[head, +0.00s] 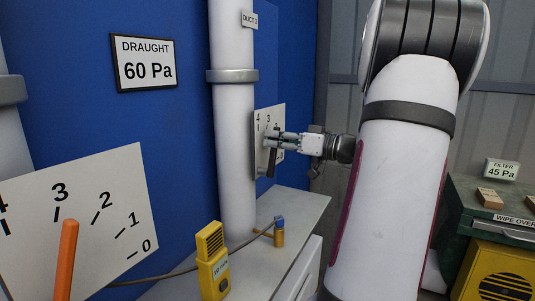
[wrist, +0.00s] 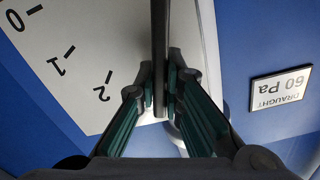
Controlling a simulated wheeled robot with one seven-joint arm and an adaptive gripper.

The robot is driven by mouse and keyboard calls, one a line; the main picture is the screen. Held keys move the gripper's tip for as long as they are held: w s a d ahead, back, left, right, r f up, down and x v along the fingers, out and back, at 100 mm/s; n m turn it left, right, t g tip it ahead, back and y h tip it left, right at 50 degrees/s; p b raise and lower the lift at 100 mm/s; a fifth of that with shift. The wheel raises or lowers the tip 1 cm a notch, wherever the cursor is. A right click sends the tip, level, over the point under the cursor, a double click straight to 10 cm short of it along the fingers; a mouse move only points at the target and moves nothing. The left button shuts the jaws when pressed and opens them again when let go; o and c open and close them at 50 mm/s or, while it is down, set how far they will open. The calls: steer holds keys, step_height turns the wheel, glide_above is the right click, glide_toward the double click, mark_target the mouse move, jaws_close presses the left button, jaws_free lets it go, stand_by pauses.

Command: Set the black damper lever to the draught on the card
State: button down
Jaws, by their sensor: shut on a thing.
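The black damper lever (head: 271,163) is on a white dial plate (head: 262,117) on the duct marked DUCT 3. My gripper (head: 279,140) is shut on the lever and covers part of the dial. In the wrist view the lever (wrist: 160,45) runs between the fingertips of my gripper (wrist: 161,85). There the plate (wrist: 75,35) shows 0, 1 and 2 upside down, to the left of the lever. In the head view 4 and 3 show at its top. The lever's exact reading cannot be told. The card (head: 145,62) reads DRAUGHT 60 Pa; it also shows in the wrist view (wrist: 280,88).
A nearer dial (head: 100,240) with an orange lever (head: 66,260) stands at the lower left. A yellow meter (head: 213,262) with an unreadable display stands on the grey bench (head: 300,208). A sign (head: 501,170) reading FILTER 45 Pa is at the right, above a green cabinet.

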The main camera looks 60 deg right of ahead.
steer(key=shift+a+n+b, duration=1.3)
steer(key=shift+n+b, duration=0.4)
steer(key=shift+b, duration=1.65)
steer(key=shift+s+a+r, duration=0.1)
steer(key=shift+s+r, duration=0.05)
steer(key=c, duration=1.7)
jaws_free()
steer(key=s, duration=0.8)
steer(key=s+d, duration=0.1)
steer(key=s, duration=0.3)
